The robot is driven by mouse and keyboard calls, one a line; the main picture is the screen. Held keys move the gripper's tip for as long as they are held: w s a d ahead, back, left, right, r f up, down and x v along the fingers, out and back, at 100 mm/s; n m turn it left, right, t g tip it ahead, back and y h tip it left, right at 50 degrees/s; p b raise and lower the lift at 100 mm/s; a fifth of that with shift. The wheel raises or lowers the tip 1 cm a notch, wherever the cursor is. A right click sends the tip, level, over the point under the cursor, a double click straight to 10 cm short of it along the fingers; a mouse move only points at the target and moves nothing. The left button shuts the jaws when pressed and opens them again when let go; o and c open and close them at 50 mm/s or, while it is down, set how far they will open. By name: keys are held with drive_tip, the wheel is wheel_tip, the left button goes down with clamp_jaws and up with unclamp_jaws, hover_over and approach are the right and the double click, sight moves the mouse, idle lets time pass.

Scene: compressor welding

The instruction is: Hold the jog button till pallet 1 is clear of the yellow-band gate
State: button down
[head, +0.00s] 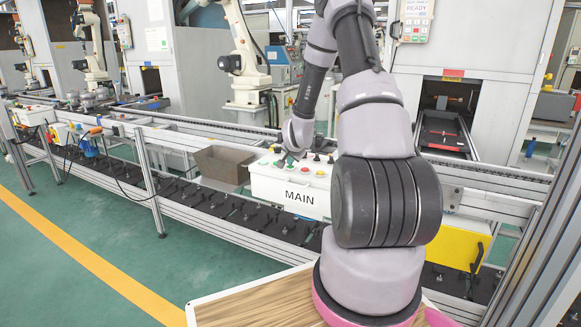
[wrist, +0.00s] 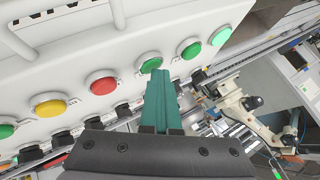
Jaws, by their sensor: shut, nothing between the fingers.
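The white MAIN control box (head: 262,186) stands at the conveyor's near side, with a row of coloured buttons on top. In the wrist view a green button (wrist: 150,63) lies just beyond my gripper's teal fingertips (wrist: 160,76). The fingers are shut and empty. I cannot tell whether they touch that button. The wrist view also shows a red button (wrist: 103,82) and a yellow button (wrist: 50,104) to the left, and other green buttons (wrist: 191,49) to the right. Which button is jog is not readable. I cannot pick out pallet 1 or the yellow-band gate.
A grey open bin (head: 224,167) hangs left of the control box. A yellow box (head: 455,243) is mounted to its right. The conveyor rail (head: 190,135) runs behind. A red-edged tray (head: 447,133) lies before a cell opening. Green floor (head: 110,235) is clear at left.

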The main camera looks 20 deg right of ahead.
idle(0.8)
drive_tip(key=shift+r, duration=0.85)
drive_tip(key=shift+r, duration=2.55)
wheel_tip(320, 180, up, 10)
drive_tip(key=r+n+y, duration=0.1)
drive_tip(key=n, duration=0.1)
hover_over(290, 168)
drive_tip(key=s+a, duration=0.4)
drive_tip(key=a, duration=0.1)
drive_tip(key=s+a+r+n+y, duration=0.1)
drive_tip(key=s+a+r+n, duration=0.1)
drive_tip(key=s+a+r, duration=0.5)
drive_tip(key=s+a+r+n+y, duration=0.1)
drive_tip(key=s+r, duration=0.2)
drive_tip(key=s, duration=0.5)
drive_tip(key=s+a+r+n+g, duration=0.1)
drive_tip(key=s+a+r, duration=0.1)
drive_tip(key=s, duration=0.6)
drive_tip(key=s+a+r+n+y, duration=0.1)
drive_tip(key=s+a+r+n, duration=0.1)
drive_tip(key=s, duration=0.6)
drive_tip(key=shift+s+a+r+g+y, duration=0.25)
drive_tip(key=shift+s+r+g+y, duration=0.1)
drive_tip(key=shift+r, duration=0.5)
